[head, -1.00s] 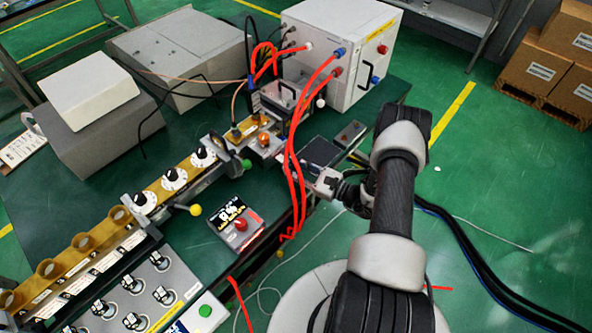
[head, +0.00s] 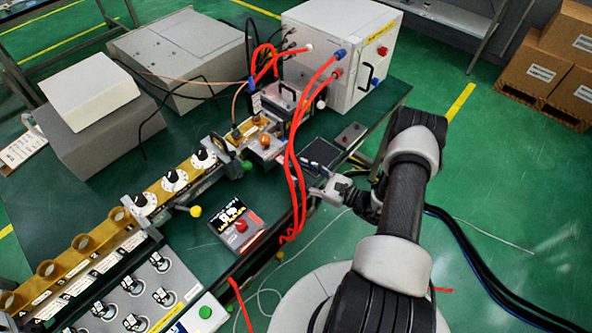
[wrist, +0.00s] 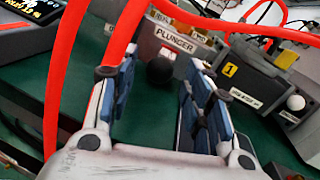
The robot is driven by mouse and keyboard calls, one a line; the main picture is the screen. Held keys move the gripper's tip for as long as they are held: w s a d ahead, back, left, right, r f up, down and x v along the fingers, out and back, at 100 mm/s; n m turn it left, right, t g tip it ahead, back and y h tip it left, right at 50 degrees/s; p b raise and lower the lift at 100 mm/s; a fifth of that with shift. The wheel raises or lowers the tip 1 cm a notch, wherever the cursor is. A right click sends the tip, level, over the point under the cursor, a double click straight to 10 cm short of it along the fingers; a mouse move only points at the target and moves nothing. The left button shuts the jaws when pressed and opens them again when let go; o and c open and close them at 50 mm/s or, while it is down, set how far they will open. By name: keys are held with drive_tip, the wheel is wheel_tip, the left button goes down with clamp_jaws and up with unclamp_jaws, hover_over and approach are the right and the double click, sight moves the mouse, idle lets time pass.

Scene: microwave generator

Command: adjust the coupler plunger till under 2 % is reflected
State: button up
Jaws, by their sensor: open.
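In the wrist view a grey block labelled PLUNGER (wrist: 178,45) stands ahead, with a round black knob (wrist: 160,72) below the label. The knob appears between the fingertips of my gripper (wrist: 158,78), whose blue-padded fingers are wide apart. I see no contact with the knob; the distance to it is hard to judge. In the head view my gripper (head: 312,190) is at the bench's right edge, beside the red hoses; the knob cannot be made out there. A meter box (head: 236,226) with a lit display and red button sits front left; its reading is illegible.
Red hoses (head: 292,165) hang close to my gripper and cross the wrist view at left (wrist: 65,75). A block with a white ball knob (wrist: 296,102) is at right. A flat dark panel (head: 320,151) lies on the green bench (head: 380,110).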

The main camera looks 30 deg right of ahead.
drive_tip(key=v, duration=0.9)
drive_tip(key=s+a+r+n+g+y, duration=0.1)
drive_tip(key=a+r+n+g, duration=0.65)
drive_tip(key=r, duration=0.25)
drive_tip(key=a+r+n+g+y, duration=0.1)
drive_tip(key=a+r+n+g, duration=0.6)
drive_tip(key=r, duration=0.4)
drive_tip(key=s+a+r+n+t+h, duration=0.2)
drive_tip(key=s+r+n+h, duration=0.3)
drive_tip(key=s+r+n, duration=0.1)
drive_tip(key=s+a+r+n+t+h, duration=0.2)
drive_tip(key=s+a+r+n+h, duration=0.1)
drive_tip(key=s+r+n+h, duration=0.3)
drive_tip(key=shift+s+a+r+n, duration=0.3)
drive_tip(key=shift+s+r+n, duration=0.25)
drive_tip(key=shift+s+r, duration=0.75)
drive_tip(key=shift+s+f+g, duration=0.2)
drive_tip(key=shift+f+g, duration=0.05)
drive_tip(key=shift+f, duration=0.15)
